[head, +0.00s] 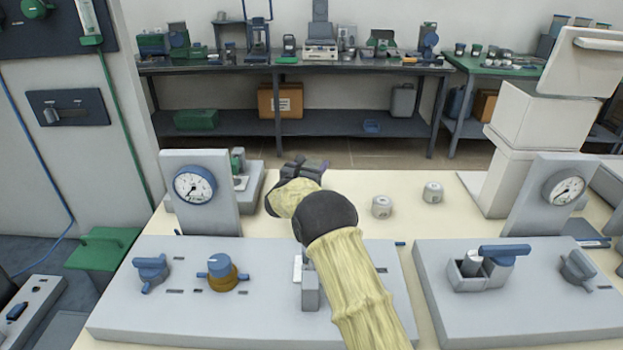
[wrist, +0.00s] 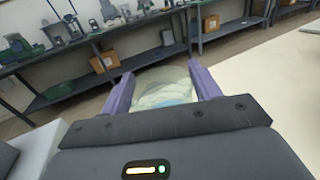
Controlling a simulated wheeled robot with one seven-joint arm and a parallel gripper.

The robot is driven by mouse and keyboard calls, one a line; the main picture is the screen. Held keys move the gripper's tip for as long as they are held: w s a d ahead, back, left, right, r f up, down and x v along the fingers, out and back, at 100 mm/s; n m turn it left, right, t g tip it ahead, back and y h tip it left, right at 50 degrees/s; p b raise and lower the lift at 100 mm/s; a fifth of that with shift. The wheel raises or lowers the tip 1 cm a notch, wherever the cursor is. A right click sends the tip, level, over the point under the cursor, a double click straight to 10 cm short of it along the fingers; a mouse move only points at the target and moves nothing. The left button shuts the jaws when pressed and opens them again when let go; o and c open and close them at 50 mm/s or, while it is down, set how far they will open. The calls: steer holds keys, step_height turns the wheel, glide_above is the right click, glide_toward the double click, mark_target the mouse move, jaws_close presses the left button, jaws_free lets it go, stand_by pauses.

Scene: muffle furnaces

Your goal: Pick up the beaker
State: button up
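In the wrist view, a clear glass beaker (wrist: 165,88) with a pale, slightly blue look inside sits between the two purple fingers of my gripper (wrist: 161,84). The fingers are wide apart, one on each side of the glass. I see no clear gap beside it, but I cannot tell whether both fingers press on it. The beaker's lower part is hidden behind the gripper body. In the head view, my gripper (head: 308,167) is over the far part of the cream table, mostly hidden by my arm. I cannot make out the beaker there.
Two small grey-white pots (head: 382,206) (head: 433,192) stand right of my gripper. A gauge panel (head: 200,193) rises at left and another (head: 552,195) at right. Consoles with knobs (head: 222,272) line the near side. A loaded bench (head: 290,68) stands beyond.

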steer(key=c, duration=0.4)
steer(key=shift+r, duration=0.1)
step_height(320, 180, up, 10)
steer(key=shift+f+p, duration=0.1)
steer(key=shift+p, duration=0.25)
steer(key=o, duration=0.7)
steer(key=shift+c, duration=0.2)
steer(key=c, duration=0.7)
step_height(320, 180, up, 10)
steer(key=p, duration=1)
